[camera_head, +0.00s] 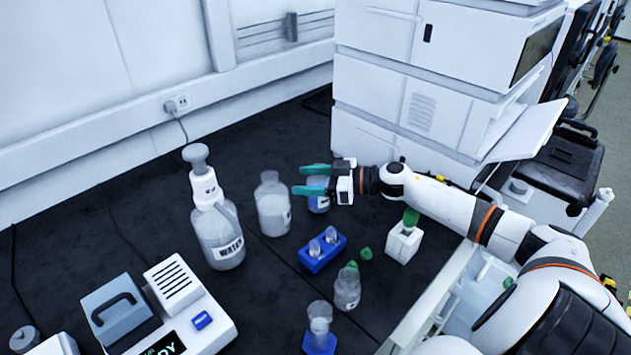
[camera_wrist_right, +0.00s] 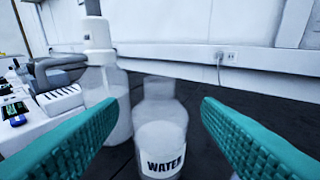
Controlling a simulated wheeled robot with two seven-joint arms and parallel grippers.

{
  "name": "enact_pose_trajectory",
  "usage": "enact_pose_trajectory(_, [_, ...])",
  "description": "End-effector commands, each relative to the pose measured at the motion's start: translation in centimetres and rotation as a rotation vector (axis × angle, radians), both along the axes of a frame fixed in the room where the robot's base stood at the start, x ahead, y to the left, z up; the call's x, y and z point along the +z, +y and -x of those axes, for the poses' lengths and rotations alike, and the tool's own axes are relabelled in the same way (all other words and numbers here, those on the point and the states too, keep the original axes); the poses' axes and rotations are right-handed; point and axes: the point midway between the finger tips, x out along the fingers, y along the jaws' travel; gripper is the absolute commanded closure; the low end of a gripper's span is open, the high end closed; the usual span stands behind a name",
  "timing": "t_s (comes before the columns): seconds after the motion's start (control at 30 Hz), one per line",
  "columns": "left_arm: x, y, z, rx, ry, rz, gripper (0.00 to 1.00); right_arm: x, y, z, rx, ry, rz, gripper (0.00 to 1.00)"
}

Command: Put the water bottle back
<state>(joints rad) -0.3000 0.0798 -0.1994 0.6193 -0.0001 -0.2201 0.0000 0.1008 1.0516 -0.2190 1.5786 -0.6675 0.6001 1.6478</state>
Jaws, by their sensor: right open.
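A clear bottle with a WATER label (camera_wrist_right: 160,135) stands upright on the dark bench. In the head view this bottle (camera_head: 272,205) stands just left of my right gripper (camera_head: 298,180). In the wrist view it appears ahead, between my two teal fingers (camera_wrist_right: 160,125). The fingers are spread and empty, with the tips apart from the bottle. A taller bottle with a white pump top (camera_head: 220,235), also labelled WATER, stands to its left; it also shows in the wrist view (camera_wrist_right: 103,85). My left gripper is out of view.
A small blue-labelled container (camera_head: 318,203) is partly hidden under my right gripper. A blue rack (camera_head: 322,256), a small flask (camera_head: 347,290) and a white holder with a green cap (camera_head: 403,243) stand nearby. A white instrument (camera_head: 205,335) is at front left. Stacked white units (camera_head: 400,110) stand behind.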

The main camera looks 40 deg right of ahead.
Motion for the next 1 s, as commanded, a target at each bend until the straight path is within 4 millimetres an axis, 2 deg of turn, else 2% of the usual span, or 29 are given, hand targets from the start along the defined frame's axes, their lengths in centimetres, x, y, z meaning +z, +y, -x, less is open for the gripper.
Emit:
enact_pose_trajectory(0.2, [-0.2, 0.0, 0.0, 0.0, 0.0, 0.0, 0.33, 0.3, -1.1, 1.3, 0.002, 0.0, 0.0, 0.41])
enact_pose_trajectory(0.77, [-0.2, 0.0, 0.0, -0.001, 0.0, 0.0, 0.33, 0.4, -1.2, 1.4, 0.002, -0.001, -0.001, 0.41])
enact_pose_trajectory(0.87, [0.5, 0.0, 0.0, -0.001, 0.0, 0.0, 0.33, 1.0, -1.2, 1.4, 0.001, -0.001, 0.0, 0.41])
enact_pose_trajectory(1.0, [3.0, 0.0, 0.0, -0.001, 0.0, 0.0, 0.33, 3.5, -1.2, 1.4, 0.001, -0.001, 0.0, 0.41])
